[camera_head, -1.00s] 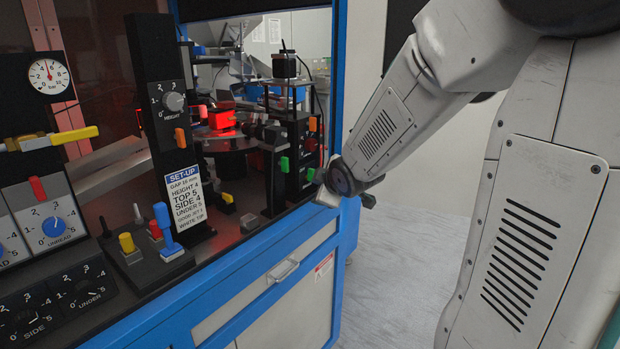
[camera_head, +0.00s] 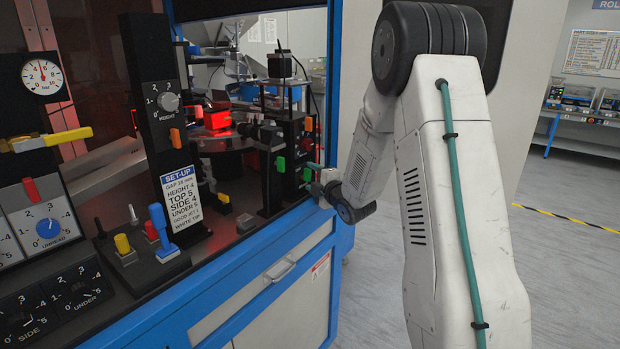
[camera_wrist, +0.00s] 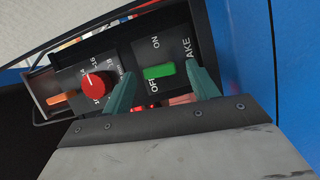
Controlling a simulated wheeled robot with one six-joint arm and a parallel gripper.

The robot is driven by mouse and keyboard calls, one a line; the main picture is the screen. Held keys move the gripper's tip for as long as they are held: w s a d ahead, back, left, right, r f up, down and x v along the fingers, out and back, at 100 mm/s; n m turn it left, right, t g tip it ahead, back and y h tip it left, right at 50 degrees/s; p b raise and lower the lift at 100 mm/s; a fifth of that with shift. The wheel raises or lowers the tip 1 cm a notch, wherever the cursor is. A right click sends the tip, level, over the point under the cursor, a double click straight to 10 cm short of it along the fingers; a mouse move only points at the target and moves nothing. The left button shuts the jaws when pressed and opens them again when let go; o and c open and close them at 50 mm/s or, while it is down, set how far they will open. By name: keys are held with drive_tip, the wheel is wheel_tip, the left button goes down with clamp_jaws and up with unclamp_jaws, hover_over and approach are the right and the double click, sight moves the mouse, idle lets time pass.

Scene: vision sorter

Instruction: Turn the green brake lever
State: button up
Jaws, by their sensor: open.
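The green brake lever (camera_wrist: 155,75) shows in the wrist view on a black panel (camera_wrist: 150,52) marked ON, OFF and a partly hidden word ending in "AKE". The lever lies beside the OFF mark. My gripper (camera_wrist: 160,72) has its two teal fingers apart, one on each side of the lever, with gaps visible. In the head view, my gripper (camera_head: 320,181) is at the black post at the machine's right front edge, close to a small green lever (camera_head: 307,174). Whether the fingers touch the lever cannot be told.
A red knob (camera_wrist: 94,85) and an orange lever (camera_wrist: 60,98) are beside the brake panel. The blue machine frame (camera_head: 338,90) stands close to my gripper. The floor at right is clear.

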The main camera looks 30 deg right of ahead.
drive_tip(key=shift+w, duration=0.75)
drive_tip(key=c, duration=1)
drive_tip(key=shift+m, duration=0.4)
drive_tip(key=m, duration=0.1)
drive_tip(key=m+g, duration=0.1)
drive_tip(key=shift+w+d+m+g+y, duration=0.1)
drive_tip(key=shift+d+m+g+y, duration=0.2)
drive_tip(key=shift+m+y, duration=0.1)
drive_tip(key=shift+d+m+g+y, duration=0.2)
drive_tip(key=shift+m+g+y, duration=0.3)
drive_tip(key=shift+m, duration=0.7)
